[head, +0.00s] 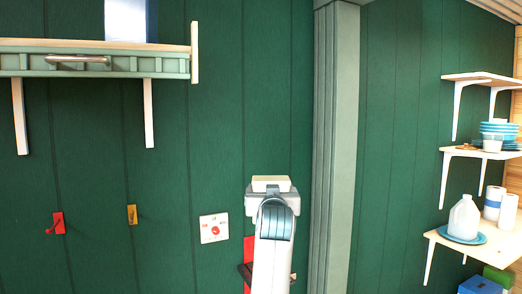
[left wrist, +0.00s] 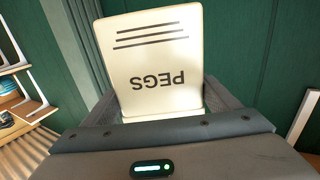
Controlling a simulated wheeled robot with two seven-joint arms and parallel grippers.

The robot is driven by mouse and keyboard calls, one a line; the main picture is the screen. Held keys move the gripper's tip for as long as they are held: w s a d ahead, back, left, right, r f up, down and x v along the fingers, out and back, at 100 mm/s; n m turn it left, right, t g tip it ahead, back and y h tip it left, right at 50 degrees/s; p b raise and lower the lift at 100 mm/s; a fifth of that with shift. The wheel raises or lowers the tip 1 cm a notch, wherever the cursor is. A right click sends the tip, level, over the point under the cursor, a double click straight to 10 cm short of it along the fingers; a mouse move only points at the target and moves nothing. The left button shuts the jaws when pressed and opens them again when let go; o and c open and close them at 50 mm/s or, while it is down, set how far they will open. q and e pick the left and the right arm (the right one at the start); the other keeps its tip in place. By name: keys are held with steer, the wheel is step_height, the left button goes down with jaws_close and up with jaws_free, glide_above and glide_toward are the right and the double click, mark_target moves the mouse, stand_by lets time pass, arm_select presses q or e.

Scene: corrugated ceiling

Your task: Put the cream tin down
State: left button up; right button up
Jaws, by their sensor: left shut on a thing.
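The cream tin (left wrist: 152,60) fills the middle of the left wrist view, its face reading "PEGS" upside down under several dark lines. My left gripper (left wrist: 160,100) is shut on it, with a grey finger at each side. In the head view the top of the tin (head: 271,184) shows just above my left gripper (head: 272,195); the arm hides the rest of it. The tin is held up in front of the green wall, and I see no surface touching it. My right gripper is in neither view.
A shelf (head: 95,47) with a metal handle hangs at upper left. Right wall shelves (head: 485,77) hold blue dishes (head: 498,131), a jug (head: 464,218) on a blue plate and rolls. Red (head: 58,222) and yellow (head: 132,214) hooks and a white panel (head: 213,228) are on the wall.

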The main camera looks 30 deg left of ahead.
arm_select(q)
steer(key=s+d+f+m+t+h+b, duration=0.1)
steer(key=s+d+f, duration=0.2)
steer(key=f, duration=0.5)
steer(key=s+d+f+m+h+b, duration=0.1)
steer(key=s+d+f+h, duration=0.1)
steer(key=s+f, duration=0.35)
steer(key=s+d+f+m+t+h+b, duration=0.1)
steer(key=s+d+f, duration=0.15)
steer(key=f, duration=0.65)
steer(key=s+d+f+m+h+b, duration=0.1)
steer(key=s+d+f+h, duration=0.1)
steer(key=s+f, duration=0.4)
steer(key=s+d+f+m+h+b, duration=0.1)
steer(key=s+d+f+h, duration=0.1)
steer(key=s+d+f, duration=0.3)
steer(key=s+f, duration=0.1)
steer(key=s, duration=0.2)
steer(key=shift+s+d+f, duration=0.15)
steer(key=shift+s+f, duration=0.15)
steer(key=shift+s, duration=0.1)
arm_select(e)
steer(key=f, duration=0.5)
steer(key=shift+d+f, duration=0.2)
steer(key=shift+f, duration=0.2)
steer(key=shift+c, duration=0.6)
